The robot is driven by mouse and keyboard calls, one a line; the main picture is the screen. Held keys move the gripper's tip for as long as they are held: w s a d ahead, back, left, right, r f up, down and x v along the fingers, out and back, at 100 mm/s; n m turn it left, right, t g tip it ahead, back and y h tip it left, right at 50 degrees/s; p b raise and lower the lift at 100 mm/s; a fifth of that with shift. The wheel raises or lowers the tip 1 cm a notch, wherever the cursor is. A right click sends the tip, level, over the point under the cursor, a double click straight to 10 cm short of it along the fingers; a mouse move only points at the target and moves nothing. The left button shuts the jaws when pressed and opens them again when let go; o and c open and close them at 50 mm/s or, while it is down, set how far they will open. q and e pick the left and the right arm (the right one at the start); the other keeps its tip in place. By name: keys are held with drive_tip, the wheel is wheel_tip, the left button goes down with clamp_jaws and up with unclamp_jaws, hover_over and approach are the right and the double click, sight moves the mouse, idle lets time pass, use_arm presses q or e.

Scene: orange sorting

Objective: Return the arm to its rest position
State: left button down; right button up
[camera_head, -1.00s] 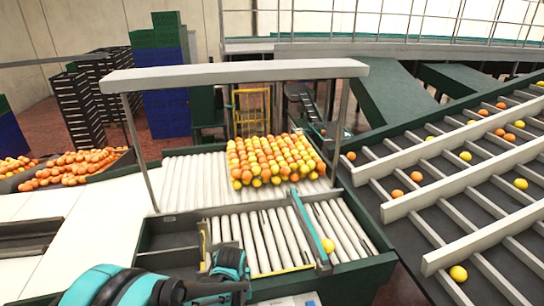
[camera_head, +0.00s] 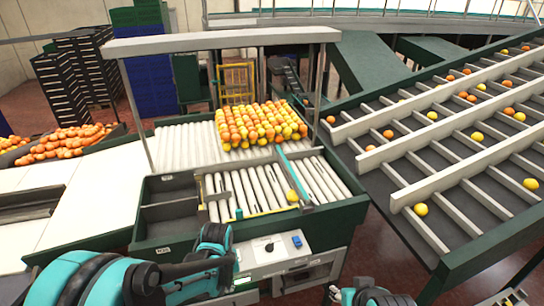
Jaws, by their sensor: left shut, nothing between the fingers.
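My left arm comes in from the bottom left, with large teal and black links. Its teal and black end, my left gripper (camera_head: 214,238), is low in front of the sorting station's near wall, beside the control box. It appears shut and holds no fruit; its fingertips are hard to make out. A teal and black part of my right side shows at the bottom edge, right of centre; no right gripper fingers can be seen. A pile of oranges and yellow fruit (camera_head: 260,125) lies on the white rollers (camera_head: 185,145), well beyond the arm.
A control box (camera_head: 270,252) stands close right of the left arm. A yellow fruit (camera_head: 292,196) lies by the teal divider (camera_head: 290,170) on the near rollers. A sloping conveyor (camera_head: 450,235) with scattered fruit fills the right.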

use_arm(q)
drive_tip(key=s+a+f+m+t+b, duration=0.1)
drive_tip(key=s+a+f+t+b, duration=0.1)
drive_tip(key=b, duration=1)
drive_tip(key=s+a+f+m+t+b, duration=0.2)
drive_tip(key=s+f+t+b, duration=0.2)
drive_tip(key=s+f+b, duration=0.3)
drive_tip(key=b, duration=0.5)
drive_tip(key=shift+a+t, duration=0.25)
drive_tip(key=shift+t, duration=0.15)
use_arm(e)
wheel_tip(320, 180, down, 25)
drive_tip(key=w, duration=0.1)
drive_tip(key=shift+r, duration=0.1)
idle(4.0)
